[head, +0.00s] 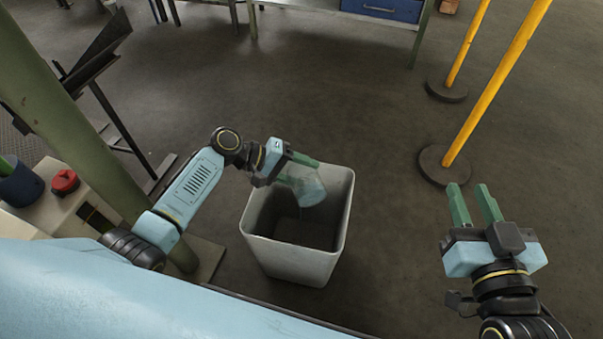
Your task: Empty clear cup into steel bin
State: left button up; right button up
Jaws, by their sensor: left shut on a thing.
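A clear cup (308,190) is held by my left gripper (303,162), which is shut on it. The cup is tilted over the opening of the bin, with its mouth toward the lower right. I cannot tell what is in the cup. The grey steel bin (296,265) stands on the floor, open at the top, and its inside is dark. I cannot make out anything lying in it. My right gripper (474,207) is open and empty, to the right of the bin and apart from it.
Two yellow posts (497,82) on round black bases stand at the upper right. A green column (85,125) and a control box with a red button (65,182) are at the left. A bench with a blue drawer (383,8) is at the back. The floor behind the bin is clear.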

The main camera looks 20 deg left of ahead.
pick_arm(q)
jog(key=shift+w+a+n+g+h, duration=0.25)
jog(key=shift+n+g+h, duration=0.15)
jog(key=shift+n+g, duration=0.15)
jog(key=shift+r+b, duration=0.1)
jog(key=shift+b, duration=0.2)
pick_arm(e)
jog(key=shift+a+r+t+y, duration=0.15)
jog(key=shift+r+t, duration=0.35)
jog(key=shift+r, duration=0.2)
jog(key=shift+a+r+t+y, duration=0.15)
jog(key=shift+r+t, duration=0.35)
jog(key=shift+r, duration=0.2)
pick_arm(q)
jog(key=shift+n+h, duration=0.25)
jog(key=shift+h, duration=0.05)
pick_arm(e)
jog(key=shift+r, duration=0.1)
